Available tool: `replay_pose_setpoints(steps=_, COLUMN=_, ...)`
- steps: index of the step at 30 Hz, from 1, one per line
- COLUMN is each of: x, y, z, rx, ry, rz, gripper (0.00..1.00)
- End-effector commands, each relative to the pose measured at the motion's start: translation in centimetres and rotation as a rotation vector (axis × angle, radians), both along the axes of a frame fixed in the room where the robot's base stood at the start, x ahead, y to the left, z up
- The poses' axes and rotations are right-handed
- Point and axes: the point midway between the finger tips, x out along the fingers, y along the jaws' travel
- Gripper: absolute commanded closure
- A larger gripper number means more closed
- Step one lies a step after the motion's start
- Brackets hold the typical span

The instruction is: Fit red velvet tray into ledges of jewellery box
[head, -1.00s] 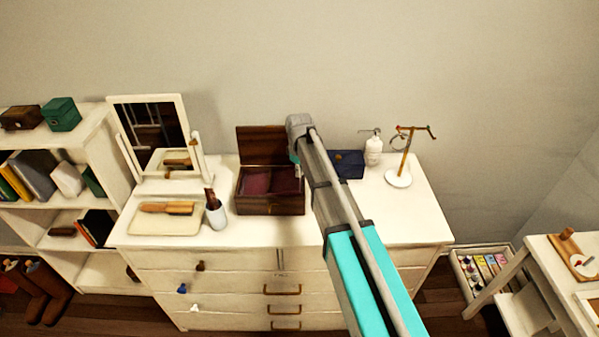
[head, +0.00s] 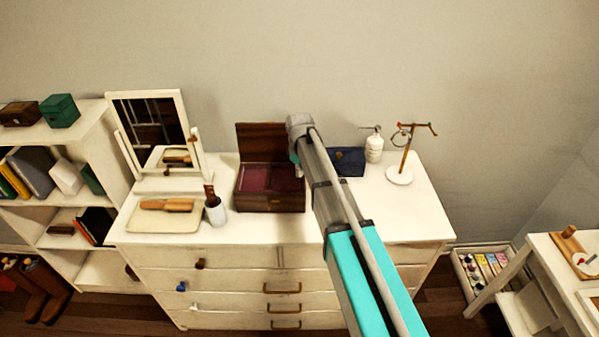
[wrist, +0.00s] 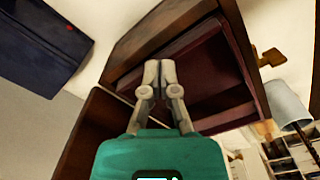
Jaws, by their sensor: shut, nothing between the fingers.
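The jewellery box (head: 270,204) is dark wood and stands on the white dresser with its lid (head: 261,143) raised at the back. The red velvet tray (head: 256,178) lies inside the box's opening, near the rim, and looks roughly level. My arm covers the box's right side in the head view. In the wrist view, my gripper (wrist: 160,70) is shut and empty, its fingertips together over the tray (wrist: 205,75), at or very near its surface. I cannot tell whether they touch. The ledges are hidden.
A navy box (head: 349,162), a white pump bottle (head: 374,150) and a jewellery stand (head: 399,177) are to the right. A brush cup (head: 215,213), a cream tray (head: 145,220) and a mirror (head: 152,125) are to the left. The dresser's front right is clear.

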Motion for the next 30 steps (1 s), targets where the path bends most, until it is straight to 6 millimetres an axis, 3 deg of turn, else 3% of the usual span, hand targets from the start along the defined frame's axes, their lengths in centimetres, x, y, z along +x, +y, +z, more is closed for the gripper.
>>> replay_pose_setpoints(steps=30, x=0.0, y=0.0, z=-1.3, rx=0.001, ry=-0.001, rz=0.0, gripper=1.0)
